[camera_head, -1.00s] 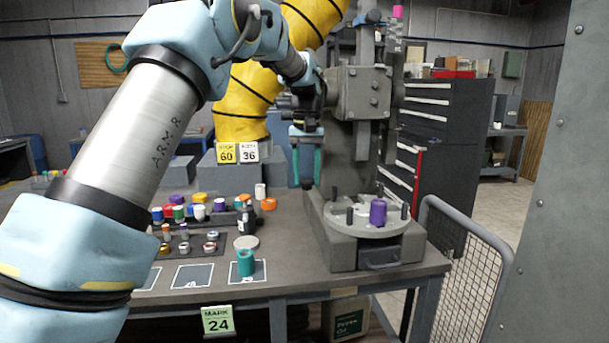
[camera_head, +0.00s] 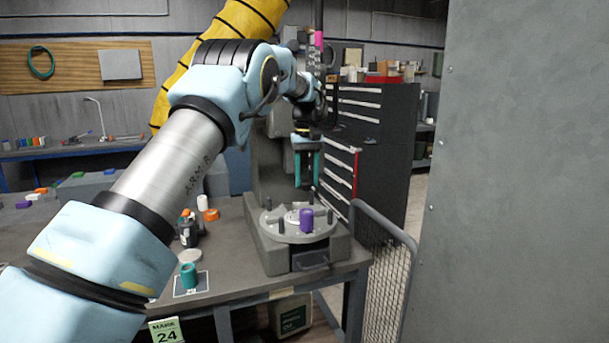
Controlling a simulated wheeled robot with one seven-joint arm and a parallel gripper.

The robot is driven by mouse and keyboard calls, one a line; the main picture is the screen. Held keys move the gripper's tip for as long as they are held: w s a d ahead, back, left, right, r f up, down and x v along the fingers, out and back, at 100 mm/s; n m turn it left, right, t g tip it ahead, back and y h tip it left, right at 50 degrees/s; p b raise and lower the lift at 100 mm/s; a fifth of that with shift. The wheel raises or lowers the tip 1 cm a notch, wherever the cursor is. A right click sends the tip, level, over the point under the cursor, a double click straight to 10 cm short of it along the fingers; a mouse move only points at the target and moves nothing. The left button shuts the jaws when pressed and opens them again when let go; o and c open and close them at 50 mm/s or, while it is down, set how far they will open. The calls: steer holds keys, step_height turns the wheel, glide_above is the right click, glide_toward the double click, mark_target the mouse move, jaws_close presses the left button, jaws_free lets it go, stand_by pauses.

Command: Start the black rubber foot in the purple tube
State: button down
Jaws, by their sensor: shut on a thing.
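The purple tube (camera_head: 306,221) stands upright on the round grey plate (camera_head: 278,232) of the press, among short dark pegs. My gripper (camera_head: 307,180) has teal fingers pointing down and is above the tube in the picture, with a visible gap between them. It is shut on a small dark thing at its fingertips, which I take for the black rubber foot (camera_head: 306,186). The foot is small and dark against the press, so its exact shape and tilt cannot be made out. The tube's opening is not clearly seen.
The grey press column (camera_head: 268,165) stands behind and left of my gripper. A teal cup (camera_head: 189,276) sits on a marked square at the table's front, near a dark bottle (camera_head: 187,232). A mesh guard rail (camera_head: 383,265) stands right of the table.

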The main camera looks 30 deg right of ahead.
mark_target(307, 181)
steer(key=shift+f, duration=2.6)
steer(key=shift+f+b, duration=0.3)
steer(key=shift+f, duration=0.6)
steer(key=shift+c, duration=1.4)
jaws_free()
step_height(307, 181, up, 11)
steer(key=b, duration=0.2)
steer(key=shift+f+b, duration=0.1)
steer(key=shift+b, duration=0.2)
